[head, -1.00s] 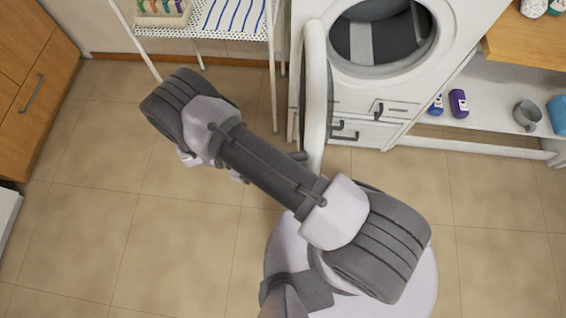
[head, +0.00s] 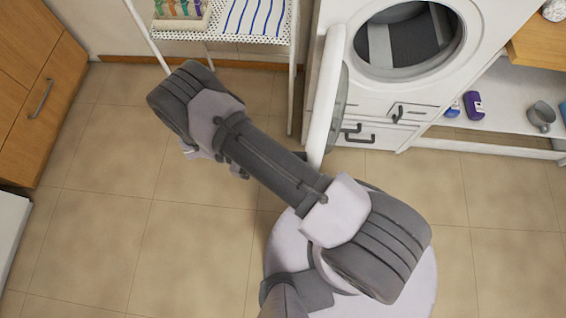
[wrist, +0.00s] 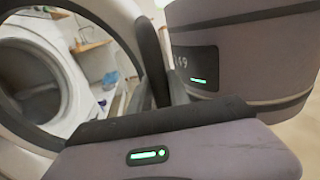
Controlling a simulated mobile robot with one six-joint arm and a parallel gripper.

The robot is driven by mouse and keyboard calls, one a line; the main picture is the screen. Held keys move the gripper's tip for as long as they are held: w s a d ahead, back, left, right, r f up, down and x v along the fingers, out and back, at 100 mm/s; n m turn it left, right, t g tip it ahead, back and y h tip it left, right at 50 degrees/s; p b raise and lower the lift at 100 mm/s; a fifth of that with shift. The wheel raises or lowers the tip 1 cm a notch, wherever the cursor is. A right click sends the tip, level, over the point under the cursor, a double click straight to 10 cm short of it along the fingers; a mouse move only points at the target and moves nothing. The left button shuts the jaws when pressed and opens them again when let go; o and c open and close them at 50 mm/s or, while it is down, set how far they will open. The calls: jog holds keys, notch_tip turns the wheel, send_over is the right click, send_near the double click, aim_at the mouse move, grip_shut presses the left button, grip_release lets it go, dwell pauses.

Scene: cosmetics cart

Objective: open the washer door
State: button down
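The white front-loading washer (head: 385,108) stands at the upper right in the head view. Its round door (head: 322,105) stands wide open, swung out from the front and seen nearly edge-on. The drum opening (head: 408,42) is exposed. In the wrist view, the door's ring (wrist: 112,20) arches at the left, with the drum (wrist: 30,80) seen through it. My gripper's dark fingers (wrist: 160,65) stand close to the ring, but contact is unclear. In the head view my arm mostly hides the gripper, left of the door. Whether the fingers are closed is unclear.
A white wire rack (head: 215,35) with a striped cloth stands left of the washer. A wooden cabinet (head: 35,75) is at far left. The tiled floor left of my arm is clear.

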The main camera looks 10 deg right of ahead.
jog(key=c, duration=1.2)
grip_release()
jog(key=shift+c, duration=0.2)
jog(key=v, duration=0.7)
jog(key=shift+w+a, duration=0.15)
jog(key=shift+a, duration=0.05)
